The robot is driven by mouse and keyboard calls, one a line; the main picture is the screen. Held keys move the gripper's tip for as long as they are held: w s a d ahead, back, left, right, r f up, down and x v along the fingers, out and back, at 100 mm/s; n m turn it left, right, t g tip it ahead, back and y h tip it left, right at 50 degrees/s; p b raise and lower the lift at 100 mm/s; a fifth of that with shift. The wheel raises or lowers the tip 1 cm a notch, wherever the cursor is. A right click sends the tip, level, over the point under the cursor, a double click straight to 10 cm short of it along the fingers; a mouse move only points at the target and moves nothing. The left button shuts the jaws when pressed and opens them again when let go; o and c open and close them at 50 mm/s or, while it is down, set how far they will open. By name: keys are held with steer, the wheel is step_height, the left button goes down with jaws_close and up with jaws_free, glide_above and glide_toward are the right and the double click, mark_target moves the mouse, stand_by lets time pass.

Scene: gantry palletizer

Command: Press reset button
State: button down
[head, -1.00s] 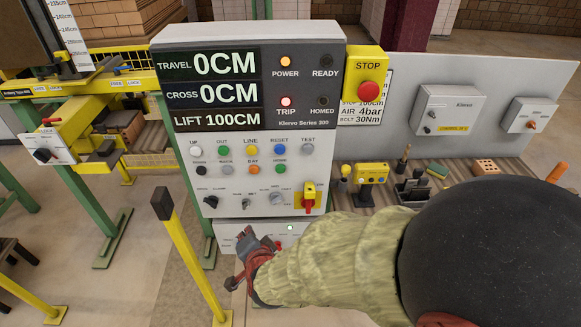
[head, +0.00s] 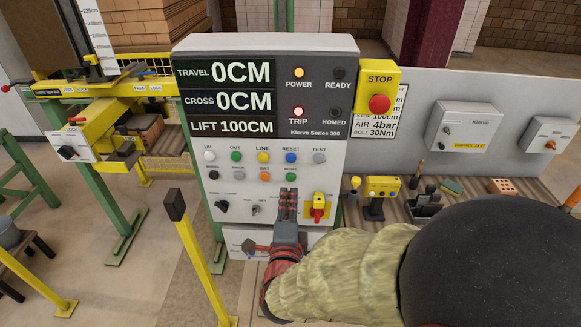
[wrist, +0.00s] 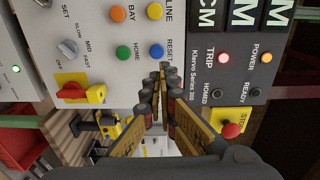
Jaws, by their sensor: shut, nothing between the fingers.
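The reset button is a blue round button (head: 290,158) under the label RESET on the grey control panel (head: 335,165). In the wrist view the blue button (wrist: 156,51) is just beyond my fingertips. My gripper (head: 287,193) is in front of the panel, below the blue button in the head view. Its fingers are shut and empty; they also show in the wrist view (wrist: 162,69). A gap from the fingertips to the panel is hard to judge. The POWER (head: 299,73) and TRIP (head: 298,112) lamps are lit; READY and HOMED are dark.
Close neighbours are the yellow LINE (head: 263,158), grey TEST (head: 320,158), green HOME (head: 291,177) and orange BAY (head: 264,176) buttons. A red-and-yellow switch (head: 318,209) is right of my gripper. A red STOP button (head: 379,104) and a yellow post (head: 200,260) stand nearby.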

mark_target(291, 158)
steer(key=w, duration=0.4)
steer(key=w+p, duration=0.1)
steer(key=w, duration=0.4)
steer(key=w+p, duration=0.1)
steer(key=w, duration=0.4)
steer(key=shift+d+f, duration=0.2)
steer(key=shift+f, duration=0.1)
steer(key=shift+w, duration=0.1)
